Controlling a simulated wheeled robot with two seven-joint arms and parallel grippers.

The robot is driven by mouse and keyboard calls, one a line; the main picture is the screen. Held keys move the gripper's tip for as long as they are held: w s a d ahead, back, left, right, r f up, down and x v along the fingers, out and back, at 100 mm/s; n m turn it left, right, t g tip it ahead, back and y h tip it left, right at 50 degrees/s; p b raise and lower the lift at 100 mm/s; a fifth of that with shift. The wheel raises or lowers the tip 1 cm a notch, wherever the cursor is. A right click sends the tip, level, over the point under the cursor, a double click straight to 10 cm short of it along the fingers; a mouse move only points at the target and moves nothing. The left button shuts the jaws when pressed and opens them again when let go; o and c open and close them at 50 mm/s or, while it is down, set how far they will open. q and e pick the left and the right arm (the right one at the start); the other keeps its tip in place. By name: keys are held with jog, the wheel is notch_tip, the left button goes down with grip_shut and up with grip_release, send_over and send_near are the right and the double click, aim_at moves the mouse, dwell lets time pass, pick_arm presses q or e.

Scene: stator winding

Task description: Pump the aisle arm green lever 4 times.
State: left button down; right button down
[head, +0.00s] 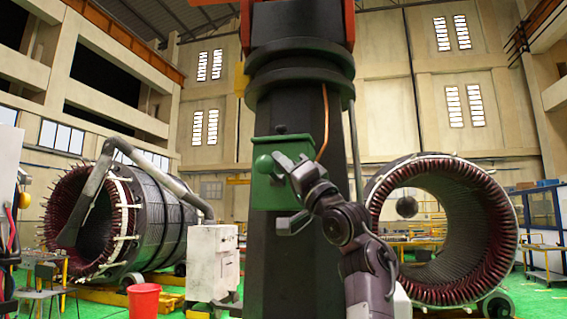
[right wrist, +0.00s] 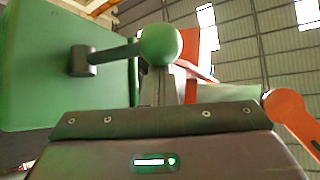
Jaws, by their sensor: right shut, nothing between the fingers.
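The green lever is a dark rod with a green ball knob (head: 263,164) at its end. It sticks out from a green box (head: 275,195) on the dark column. In the right wrist view the ball (right wrist: 160,44) is near the top middle, with the rod (right wrist: 113,53) running left to the box (right wrist: 60,85). My right gripper (head: 282,162) is shut and empty, its fingertips close beside the ball in the head view. In the right wrist view the fingers (right wrist: 158,85) appear just below the ball; I cannot tell whether they touch it. My left gripper is out of view.
The dark column (head: 300,100) stands in the middle. A large stator (head: 155,220) lies at left and another (head: 440,170) at right. A white cabinet (head: 213,265) with a grey jointed arm and a red bucket (head: 144,300) stand left of the column.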

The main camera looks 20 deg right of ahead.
jog(key=shift+a+f+n+g+y+b, duration=0.1)
jog(key=shift+f+n+g+y+b, duration=0.3)
jog(key=shift+f+n+y+b, duration=0.7)
jog(key=shift+f+n+g+y+b, duration=0.35)
jog(key=shift+f+n+y, duration=0.35)
jog(key=shift+f, duration=1)
